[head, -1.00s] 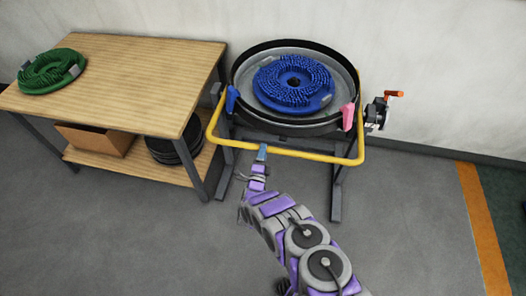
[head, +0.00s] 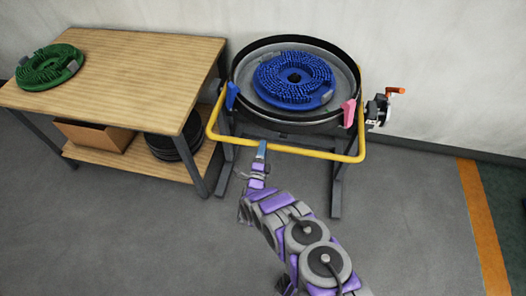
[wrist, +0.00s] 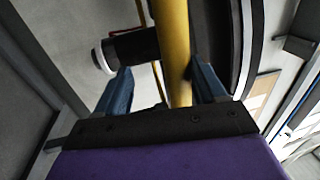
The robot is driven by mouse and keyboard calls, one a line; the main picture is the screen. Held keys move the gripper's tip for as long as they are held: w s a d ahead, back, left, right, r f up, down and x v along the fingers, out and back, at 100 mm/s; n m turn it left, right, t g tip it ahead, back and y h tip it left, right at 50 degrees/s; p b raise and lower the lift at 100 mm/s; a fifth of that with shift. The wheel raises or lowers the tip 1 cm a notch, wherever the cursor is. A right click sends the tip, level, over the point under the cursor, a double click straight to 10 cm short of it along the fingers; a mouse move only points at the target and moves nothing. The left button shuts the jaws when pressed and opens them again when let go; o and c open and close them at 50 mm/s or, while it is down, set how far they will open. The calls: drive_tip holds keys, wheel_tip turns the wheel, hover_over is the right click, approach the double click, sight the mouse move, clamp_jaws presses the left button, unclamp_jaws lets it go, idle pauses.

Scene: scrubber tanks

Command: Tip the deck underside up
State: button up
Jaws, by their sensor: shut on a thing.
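The deck (head: 348,76) is a round black-rimmed pan on a dark stand, with its open side up. A blue bristled brush (head: 294,78) lies inside it. A yellow bar (head: 310,153) loops around the front of the deck. A blue clip (head: 232,95) and a pink clip (head: 349,113) sit at the deck's left and right rim. My gripper (head: 261,150) is at the front of the yellow bar, left of its middle. In the wrist view the yellow bar (wrist: 174,45) runs between my two blue fingers (wrist: 163,88), and they are shut on it.
A crank with an orange handle (head: 395,90) is at the deck's right side. A wooden table (head: 130,75) stands at left with a green brush (head: 49,65) on top. A cardboard box (head: 95,136) and black discs (head: 172,149) are on its lower shelf. Floor at right is clear.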

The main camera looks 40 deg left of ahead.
drive_tip(key=shift+f, duration=0.2)
drive_tip(key=b+v, duration=0.2)
drive_tip(key=v, duration=1.5)
drive_tip(key=shift+s+r, duration=0.15)
